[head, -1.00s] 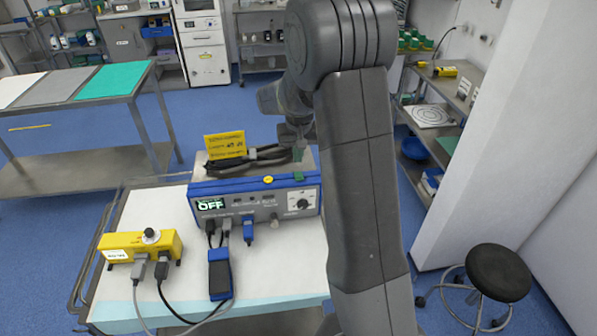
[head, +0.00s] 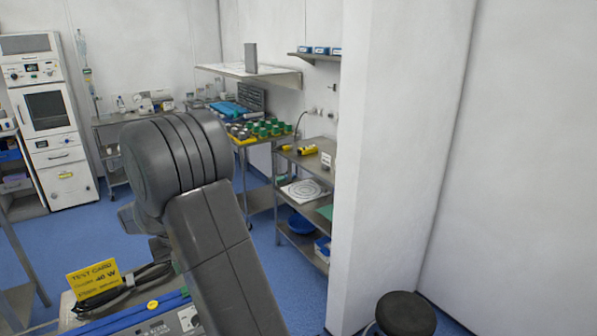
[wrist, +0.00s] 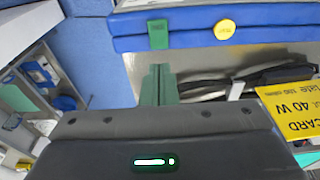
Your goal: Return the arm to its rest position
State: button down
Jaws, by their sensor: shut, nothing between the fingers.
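My arm (head: 225,255) rises through the lower middle of the head view and bends at a large grey joint. My gripper (wrist: 158,80) shows in the wrist view, its narrow green fingers together with nothing between them. In the head view the gripper is mostly hidden behind my arm. In the wrist view the fingers are close to the blue-edged device (wrist: 190,25), beside its green tab and yellow round button. I cannot tell whether they touch it.
The yellow test card (head: 95,280) and black cable (head: 150,276) are on the device, near my arm. A black stool (head: 405,314) is at lower right. Blue floor lies open between.

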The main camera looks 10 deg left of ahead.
notch_tip(320, 180, down, 6)
jog(key=b, duration=0.3)
jog(key=shift+r, duration=0.35)
jog(key=shift+r, duration=0.1)
